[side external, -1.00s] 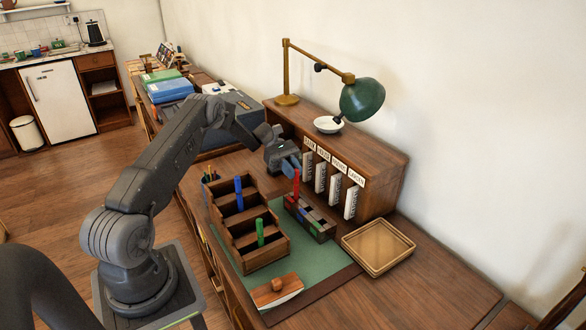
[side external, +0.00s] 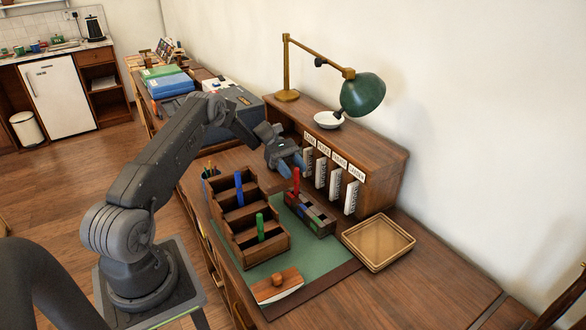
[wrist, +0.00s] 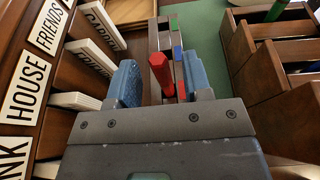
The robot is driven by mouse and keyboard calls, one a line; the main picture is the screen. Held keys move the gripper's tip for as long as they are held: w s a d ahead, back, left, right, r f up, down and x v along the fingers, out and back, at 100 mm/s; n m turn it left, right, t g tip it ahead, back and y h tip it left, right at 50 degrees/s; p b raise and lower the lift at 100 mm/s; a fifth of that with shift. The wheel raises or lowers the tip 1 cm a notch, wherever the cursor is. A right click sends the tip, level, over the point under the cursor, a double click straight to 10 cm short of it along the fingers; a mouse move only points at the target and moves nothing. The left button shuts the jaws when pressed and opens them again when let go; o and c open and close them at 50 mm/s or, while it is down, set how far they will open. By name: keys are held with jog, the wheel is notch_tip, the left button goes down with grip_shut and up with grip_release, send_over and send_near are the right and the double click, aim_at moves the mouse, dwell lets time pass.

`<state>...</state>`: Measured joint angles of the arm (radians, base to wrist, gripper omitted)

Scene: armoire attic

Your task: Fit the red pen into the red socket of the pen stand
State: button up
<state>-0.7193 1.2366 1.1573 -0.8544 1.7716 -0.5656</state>
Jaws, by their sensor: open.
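The red pen (side external: 296,182) stands upright in the far-left end of the pen stand (side external: 322,223), a low dark block with coloured marks. In the wrist view the red pen (wrist: 161,72) rises between my two blue fingers, with a gap on both sides. A red mark (wrist: 181,90) shows beside it on the stand; the pen's foot is hidden, so its seating depth cannot be told. My gripper (side external: 291,163) is open and empty at the upper end of the pen.
A wooden stepped organizer (side external: 262,262) holding a blue pen (side external: 239,188) and a green pen (side external: 260,228) stands left of the stand. A labelled pigeonhole cabinet (side external: 385,175) is close behind my gripper. An empty tray (side external: 378,262) lies right.

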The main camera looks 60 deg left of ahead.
jog(key=shift+a, duration=0.1)
jog(key=v, duration=0.7)
jog(key=shift+a, duration=0.15)
jog(key=shift+r, duration=0.1)
jog(key=s+d+r+m+g+y, duration=0.15)
jog(key=d+r+m+y, duration=0.25)
jog(key=d+r, duration=0.6)
jog(key=s+d+r+m+y, duration=0.2)
jog(key=d+r+m+y, duration=0.25)
jog(key=d+r, duration=0.55)
jog(key=s+d+m+t+y, duration=0.3)
jog(key=s+d+m, duration=0.2)
jog(key=s, duration=0.6)
jog(key=s+d+r+m+t+y, duration=0.1)
jog(key=s+d+m+t+y, duration=0.2)
jog(key=s, duration=0.8)
jog(key=d+m, duration=0.2)
jog(key=d, duration=0.1)
